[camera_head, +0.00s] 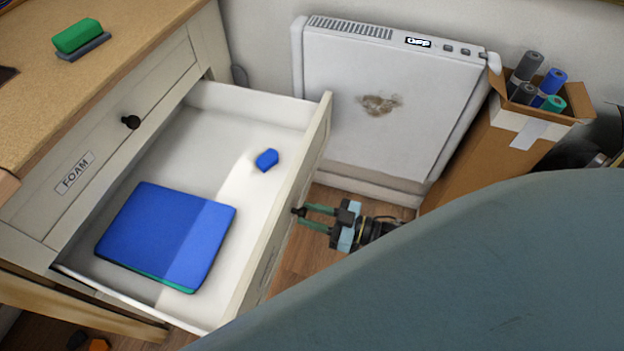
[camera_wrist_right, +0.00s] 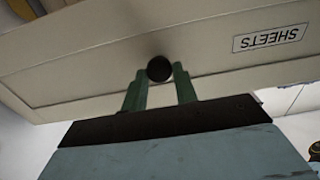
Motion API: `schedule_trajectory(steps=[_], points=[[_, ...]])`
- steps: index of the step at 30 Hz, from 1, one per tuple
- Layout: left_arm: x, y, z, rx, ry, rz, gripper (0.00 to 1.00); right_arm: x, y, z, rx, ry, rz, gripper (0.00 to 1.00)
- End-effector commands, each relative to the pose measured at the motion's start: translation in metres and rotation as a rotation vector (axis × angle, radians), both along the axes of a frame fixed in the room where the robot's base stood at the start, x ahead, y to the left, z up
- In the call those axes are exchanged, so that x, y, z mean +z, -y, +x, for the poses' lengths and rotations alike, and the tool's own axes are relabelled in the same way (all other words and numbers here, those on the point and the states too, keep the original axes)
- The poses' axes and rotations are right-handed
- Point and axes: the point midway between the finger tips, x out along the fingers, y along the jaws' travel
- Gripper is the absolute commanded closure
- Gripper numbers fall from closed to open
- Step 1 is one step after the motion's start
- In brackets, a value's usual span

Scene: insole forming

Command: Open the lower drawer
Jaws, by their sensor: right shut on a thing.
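The lower drawer (camera_head: 285,195) is pulled well out of the wooden cabinet, and its inside shows. A blue square sheet with a green layer under it (camera_head: 168,232) and a small blue block (camera_head: 266,160) lie inside. My right gripper (camera_head: 306,214) is at the drawer front, shut on its round black knob (camera_head: 299,211). My left gripper is not in view.
A white heater panel (camera_head: 385,100) marked OFF stands against the wall behind. A cardboard box (camera_head: 515,130) with several rolls stands right of it. A green block (camera_head: 77,36) rests on the tabletop. Some wooden floor shows between drawer and heater.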

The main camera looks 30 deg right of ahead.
Motion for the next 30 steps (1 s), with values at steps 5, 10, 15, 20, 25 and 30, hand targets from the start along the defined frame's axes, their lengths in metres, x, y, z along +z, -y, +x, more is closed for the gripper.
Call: schedule_trajectory(steps=[5,10,15,20,25,30], points=[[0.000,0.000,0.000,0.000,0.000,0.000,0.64,0.000,0.000,0.000,-0.001,-0.001,-0.001,0.61],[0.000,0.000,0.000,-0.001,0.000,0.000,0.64,0.000,0.000,0.000,-0.001,-0.001,0.000,0.50],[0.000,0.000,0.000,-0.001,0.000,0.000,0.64,0.000,0.000,0.000,-0.001,-0.001,0.000,0.50],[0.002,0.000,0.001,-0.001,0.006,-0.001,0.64,0.000,0.008,-0.009,-0.001,-0.004,0.000,0.50],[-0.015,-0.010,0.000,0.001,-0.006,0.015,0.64,0.000,0.030,-0.034,-0.001,-0.006,-0.002,0.50],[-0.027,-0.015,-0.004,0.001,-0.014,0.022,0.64,0.000,0.056,-0.064,-0.001,-0.005,-0.003,0.50]])
